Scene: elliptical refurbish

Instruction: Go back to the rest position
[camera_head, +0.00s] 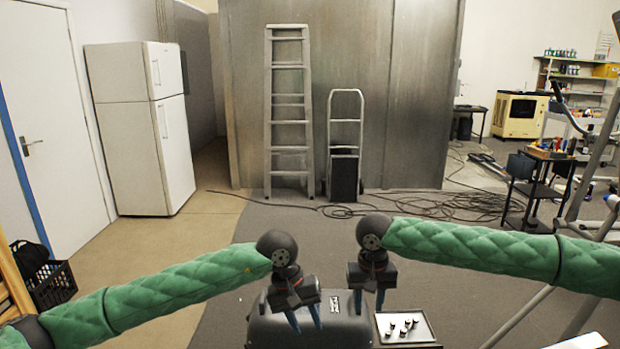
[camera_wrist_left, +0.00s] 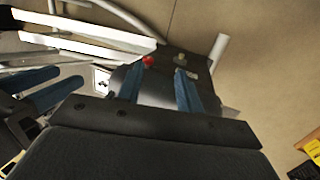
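In the head view my left gripper (camera_head: 305,322) hangs in front of me with its blue fingers pointing down. The fingers stand apart with nothing visible held between them. The left wrist view shows the same two fingers (camera_wrist_left: 160,75) spread. My right gripper (camera_head: 368,305) hangs close beside it on the right, fingers down and apart, with nothing visible between them. Its blue fingers also show at the left of the left wrist view (camera_wrist_left: 38,88). Both arms are wrapped in green quilted sleeves.
An exercise machine (camera_head: 590,165) stands at the right. A white fridge (camera_head: 140,130) stands left.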

